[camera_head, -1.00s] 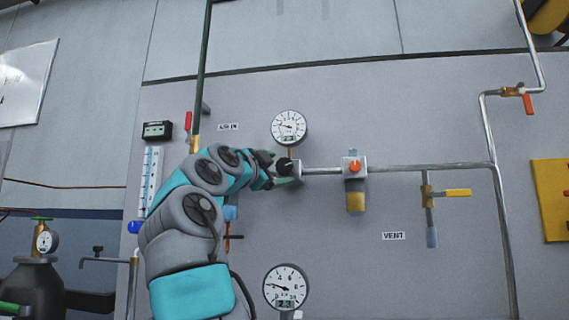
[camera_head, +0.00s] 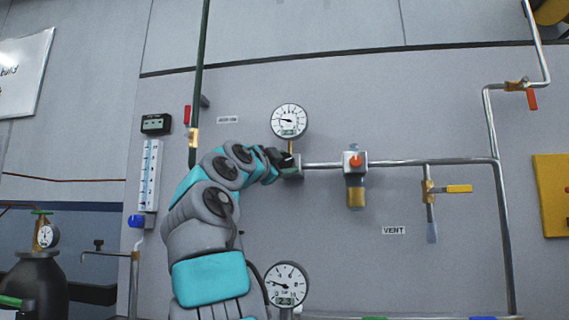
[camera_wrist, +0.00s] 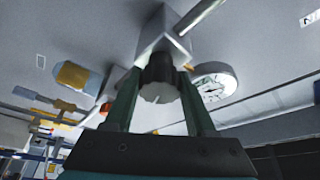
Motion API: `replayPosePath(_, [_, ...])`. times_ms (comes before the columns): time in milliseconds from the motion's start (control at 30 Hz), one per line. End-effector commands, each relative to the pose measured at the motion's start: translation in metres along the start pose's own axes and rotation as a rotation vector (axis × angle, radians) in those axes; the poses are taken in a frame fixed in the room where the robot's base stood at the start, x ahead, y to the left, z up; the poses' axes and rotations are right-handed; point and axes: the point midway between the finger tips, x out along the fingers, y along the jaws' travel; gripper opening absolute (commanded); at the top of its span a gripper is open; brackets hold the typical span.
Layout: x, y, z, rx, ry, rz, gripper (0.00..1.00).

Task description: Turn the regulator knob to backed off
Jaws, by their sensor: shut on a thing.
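The regulator is a pale block (camera_wrist: 163,40) on the wall panel, with a dark ribbed knob (camera_wrist: 158,85) facing the wrist camera. My gripper (camera_wrist: 158,76) has its two green fingers on either side of the knob and is shut on it. In the head view my gripper (camera_head: 284,160) reaches the regulator from the left and hides most of the knob. A round gauge (camera_head: 289,120) stands just above the regulator, and it also shows in the wrist view (camera_wrist: 213,87). Its needle points left. The knob's setting cannot be read.
A yellow-handled valve (camera_head: 457,188) is farther right. A lower gauge (camera_head: 286,284) is beside my arm. A flow tube (camera_head: 148,177) stands left.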

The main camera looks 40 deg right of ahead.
Motion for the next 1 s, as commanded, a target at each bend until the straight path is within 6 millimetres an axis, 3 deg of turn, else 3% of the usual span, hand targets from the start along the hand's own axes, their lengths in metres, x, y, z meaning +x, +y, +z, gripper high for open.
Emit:
replayPosePath(67, [0.0002,0.0006,0.0001,0.0,0.0,0.001,0.27])
replayPosePath(300, [0.0003,0.001,0.0002,0.0,0.0,0.002,0.0])
replayPosePath(1000, [0.0012,-0.0014,0.0026,-0.099,-0.001,-0.044,0.0])
